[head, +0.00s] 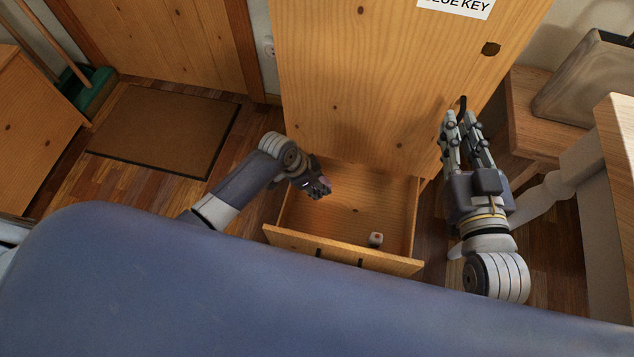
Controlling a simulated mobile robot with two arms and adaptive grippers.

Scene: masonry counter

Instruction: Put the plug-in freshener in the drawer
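A small white block-like item with a reddish mark, which looks like the plug-in freshener (376,239), lies in the open drawer (342,246), close to its front panel and right of its middle. The drawer is pulled out from the base of the wooden cabinet. My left gripper (322,190) is over the left part of the drawer, apart from the freshener; it is small and dark, and its finger opening is unclear. My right gripper (458,116) is right of the drawer beside the cabinet, fingers pointing up the picture with a gap between them and nothing seen held.
The tall wooden cabinet (390,70) with a paper label (456,6) stands behind the drawer. A dark hook-shaped piece (462,103) shows at my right fingertips. A wooden bench (525,115) is at right. A brown mat (165,130) and green dustpan (90,92) are at left.

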